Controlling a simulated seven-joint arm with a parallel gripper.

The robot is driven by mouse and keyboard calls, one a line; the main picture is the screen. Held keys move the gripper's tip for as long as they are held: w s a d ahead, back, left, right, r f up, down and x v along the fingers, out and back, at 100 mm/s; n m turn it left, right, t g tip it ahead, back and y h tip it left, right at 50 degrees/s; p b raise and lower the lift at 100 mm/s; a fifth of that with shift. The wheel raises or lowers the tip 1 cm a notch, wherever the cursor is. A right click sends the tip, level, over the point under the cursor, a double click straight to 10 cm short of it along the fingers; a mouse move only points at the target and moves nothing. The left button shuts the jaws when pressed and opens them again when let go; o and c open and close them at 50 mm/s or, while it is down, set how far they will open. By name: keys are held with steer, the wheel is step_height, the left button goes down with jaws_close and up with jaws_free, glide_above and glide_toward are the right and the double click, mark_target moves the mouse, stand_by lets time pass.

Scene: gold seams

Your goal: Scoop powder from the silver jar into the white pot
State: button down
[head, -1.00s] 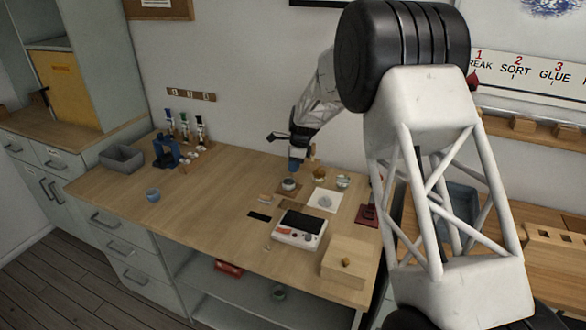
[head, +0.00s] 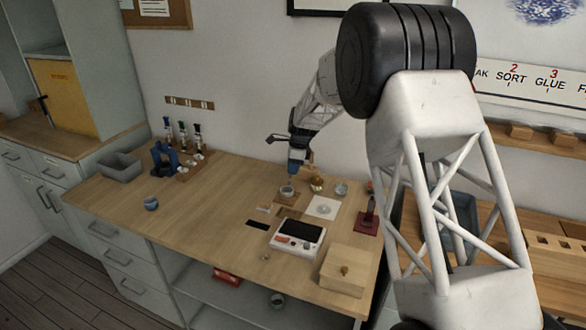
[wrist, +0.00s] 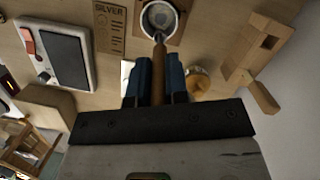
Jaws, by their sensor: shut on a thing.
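My gripper (wrist: 158,80) is shut on the wooden handle (wrist: 158,68) of a scoop, between its blue fingers. The silver jar (wrist: 146,20) is a small round metal pot with pale grey powder in it, beside a label reading SILVER. The scoop's thin shaft reaches the jar's near rim; I cannot tell how deep its tip is. In the head view my gripper (head: 297,165) is just above the silver jar (head: 287,193). A pale round pot (head: 341,188) stands to the right; I cannot tell if it is the white pot.
A scale (head: 298,237) with a dark top and a wooden box (head: 343,270) stand nearer the front edge. A white sheet (head: 325,208) lies right of the jar. A blue bowl (head: 151,203) and a grey bin (head: 121,165) are at the left. The left middle is clear.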

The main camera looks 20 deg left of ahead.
steer(key=shift+r, duration=0.2)
steer(key=shift+r, duration=2.3)
